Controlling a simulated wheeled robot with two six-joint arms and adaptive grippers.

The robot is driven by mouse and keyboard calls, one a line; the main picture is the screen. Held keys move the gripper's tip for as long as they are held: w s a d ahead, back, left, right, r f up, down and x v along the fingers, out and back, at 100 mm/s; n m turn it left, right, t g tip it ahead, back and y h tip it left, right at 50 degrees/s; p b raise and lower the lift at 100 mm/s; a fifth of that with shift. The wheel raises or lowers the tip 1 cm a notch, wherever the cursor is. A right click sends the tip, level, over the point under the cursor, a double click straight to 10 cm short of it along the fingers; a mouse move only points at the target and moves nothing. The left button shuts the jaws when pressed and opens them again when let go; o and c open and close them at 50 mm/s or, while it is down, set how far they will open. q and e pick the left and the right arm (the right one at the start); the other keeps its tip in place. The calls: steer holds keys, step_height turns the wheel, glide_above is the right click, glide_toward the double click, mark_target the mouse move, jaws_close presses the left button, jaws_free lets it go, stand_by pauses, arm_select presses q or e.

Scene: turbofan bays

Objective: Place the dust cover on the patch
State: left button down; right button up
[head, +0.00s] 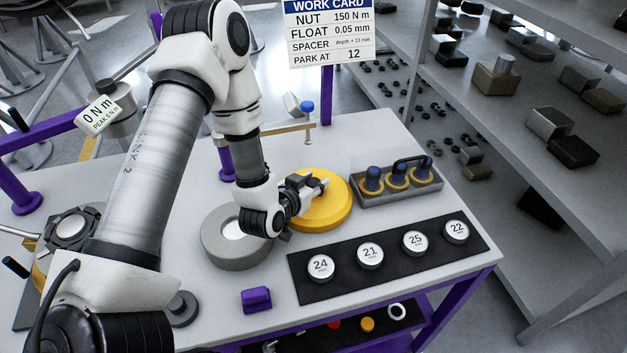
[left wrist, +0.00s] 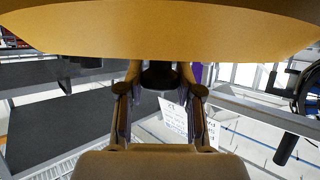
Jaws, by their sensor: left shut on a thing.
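The dust cover, a round yellow disc (head: 335,212), is at the middle of the table. My left gripper (head: 318,186) reaches over it from the left and is shut on its middle part. In the left wrist view the yellow cover (left wrist: 160,35) fills the top, and the fingers (left wrist: 160,82) meet at a dark part just under its edge. I cannot tell whether the cover rests on the table or is held a little above it. No patch can be clearly made out; the area under the cover is hidden. My right gripper is not in view.
A grey ring (head: 215,250) with a pale centre stands left of the cover. A grey holder (head: 412,193) with blue-topped pieces is to the right. A black mat (head: 337,289) bears several numbered round pieces in front. A purple block (head: 256,299) lies near the front edge.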

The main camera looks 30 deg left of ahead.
arm_select(q)
steer(key=shift+s+f, duration=0.1)
steer(key=shift+f, duration=0.05)
steer(key=c, duration=0.8)
jaws_free()
steer(key=shift+o, duration=0.2)
